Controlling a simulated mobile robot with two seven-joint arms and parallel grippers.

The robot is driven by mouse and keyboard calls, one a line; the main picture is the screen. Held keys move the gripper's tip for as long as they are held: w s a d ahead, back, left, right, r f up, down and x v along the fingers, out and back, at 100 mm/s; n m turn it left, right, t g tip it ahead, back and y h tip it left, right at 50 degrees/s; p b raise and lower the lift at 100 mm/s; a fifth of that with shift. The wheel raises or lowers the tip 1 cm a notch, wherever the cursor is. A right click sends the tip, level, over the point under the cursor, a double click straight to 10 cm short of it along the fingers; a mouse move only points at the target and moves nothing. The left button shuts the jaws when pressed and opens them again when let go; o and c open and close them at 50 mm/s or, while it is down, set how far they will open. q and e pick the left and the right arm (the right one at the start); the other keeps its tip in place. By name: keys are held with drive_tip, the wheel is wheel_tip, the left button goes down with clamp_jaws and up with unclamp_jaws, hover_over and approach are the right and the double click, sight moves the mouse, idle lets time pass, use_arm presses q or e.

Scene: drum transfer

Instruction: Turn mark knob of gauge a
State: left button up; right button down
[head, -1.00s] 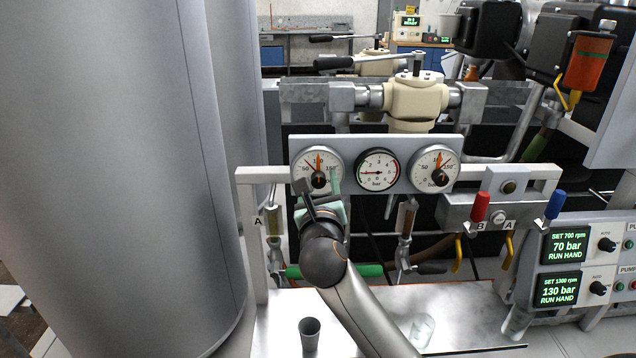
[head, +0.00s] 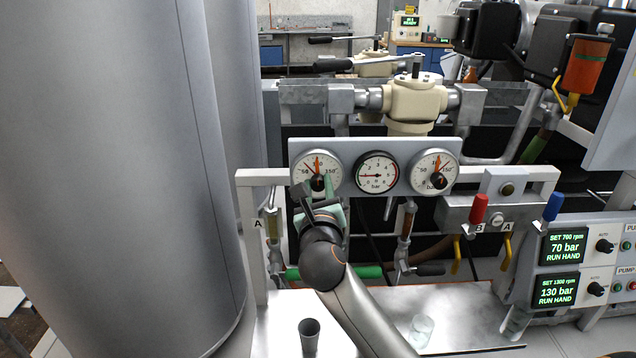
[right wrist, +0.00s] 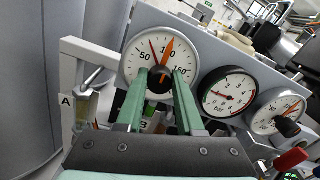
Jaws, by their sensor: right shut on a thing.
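Gauge a (head: 306,161) is the left round white dial on the grey panel, above the post labelled A. It also shows in the right wrist view (right wrist: 133,62). It has a dark red needle pointing up-left, an orange mark pointer near 100 and a black centre knob (right wrist: 158,82). My right gripper (head: 325,187) reaches up to this knob from below. Its two green fingers (right wrist: 159,84) stand on either side of the knob and are shut on it, partly hiding it. My left gripper is not in view.
A small red-rimmed bar gauge (head: 377,173) and another white gauge (head: 434,172) sit to the right on the same panel. A large grey drum (head: 120,180) fills the left. A dark cup (head: 309,335) and a clear glass (head: 421,330) stand on the bench below.

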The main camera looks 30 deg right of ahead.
drive_tip(key=shift+r+n+p, duration=0.25)
drive_tip(key=shift+n+p, duration=0.05)
drive_tip(key=shift+p, duration=0.2)
drive_tip(key=n+p, duration=0.2)
drive_tip(key=p, duration=0.2)
drive_tip(key=shift+r, duration=0.15)
drive_tip(key=n+p, duration=0.1)
drive_tip(key=p, duration=0.2)
drive_tip(key=n+p, duration=0.2)
drive_tip(key=p, duration=0.1)
drive_tip(key=shift+f+n, duration=0.2)
drive_tip(key=shift+n, duration=0.1)
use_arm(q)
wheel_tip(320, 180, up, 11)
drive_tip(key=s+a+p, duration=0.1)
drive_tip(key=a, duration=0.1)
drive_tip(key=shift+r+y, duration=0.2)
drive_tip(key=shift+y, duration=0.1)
use_arm(e)
drive_tip(key=shift+f+n, duration=0.15)
drive_tip(key=shift+n, duration=0.65)
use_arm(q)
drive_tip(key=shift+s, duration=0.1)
use_arm(e)
drive_tip(key=c, duration=0.5)
unclamp_jaws()
drive_tip(key=shift+f, duration=0.1)
drive_tip(key=shift+c, duration=0.2)
